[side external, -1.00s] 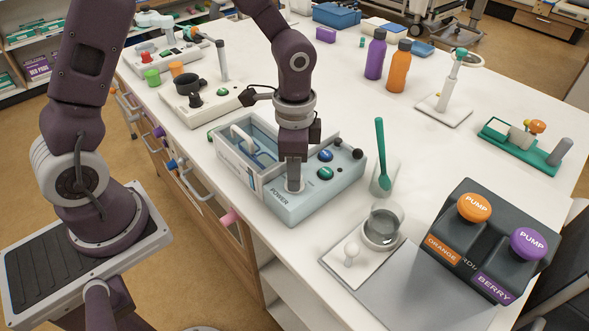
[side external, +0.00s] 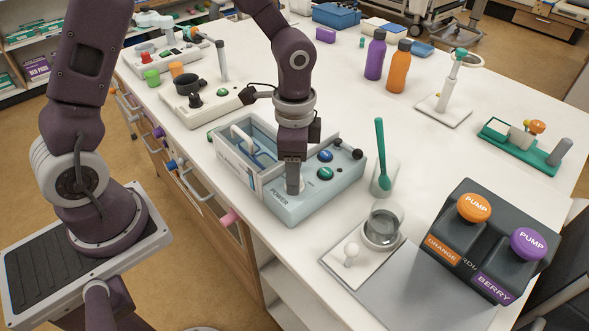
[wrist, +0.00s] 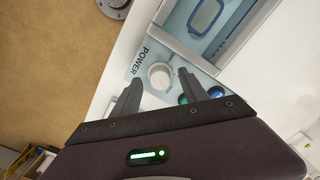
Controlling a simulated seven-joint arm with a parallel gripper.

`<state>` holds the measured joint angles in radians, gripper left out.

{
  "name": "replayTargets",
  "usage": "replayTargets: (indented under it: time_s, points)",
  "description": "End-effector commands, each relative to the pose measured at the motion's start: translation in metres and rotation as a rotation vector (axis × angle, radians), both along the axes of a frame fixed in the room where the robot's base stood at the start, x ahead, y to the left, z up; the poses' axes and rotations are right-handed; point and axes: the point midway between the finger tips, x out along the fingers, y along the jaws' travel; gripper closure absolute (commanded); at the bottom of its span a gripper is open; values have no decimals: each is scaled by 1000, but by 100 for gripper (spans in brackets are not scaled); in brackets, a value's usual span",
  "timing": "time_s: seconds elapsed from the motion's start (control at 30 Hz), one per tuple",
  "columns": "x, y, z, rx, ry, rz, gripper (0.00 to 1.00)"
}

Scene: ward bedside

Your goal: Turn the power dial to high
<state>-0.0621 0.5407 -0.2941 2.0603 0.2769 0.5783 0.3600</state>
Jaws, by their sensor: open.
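The power dial (wrist: 160,75) is a round pale knob beside the word POWER on the light blue device (side external: 328,198). In the wrist view it shows just beyond my two dark fingertips, roughly between their lines. My gripper (wrist: 162,90) is open and empty, with its fingers apart. In the side view my gripper (side external: 293,178) points down over the front left part of the device, directly above the dial (side external: 293,189), whose top edge it partly hides. I cannot tell the dial's setting.
Green and blue buttons (side external: 325,173) sit right of the dial.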

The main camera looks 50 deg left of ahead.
Motion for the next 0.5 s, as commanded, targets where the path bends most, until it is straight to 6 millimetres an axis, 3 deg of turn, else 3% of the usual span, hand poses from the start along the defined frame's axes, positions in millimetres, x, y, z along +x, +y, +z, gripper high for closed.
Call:
replayTargets:
  time_s: [0.3, 0.5]
  points:
    - [1, 0, 59, 0, -6, 2, 48]
    - [0, 0, 69, -1, -2, 0, 48]
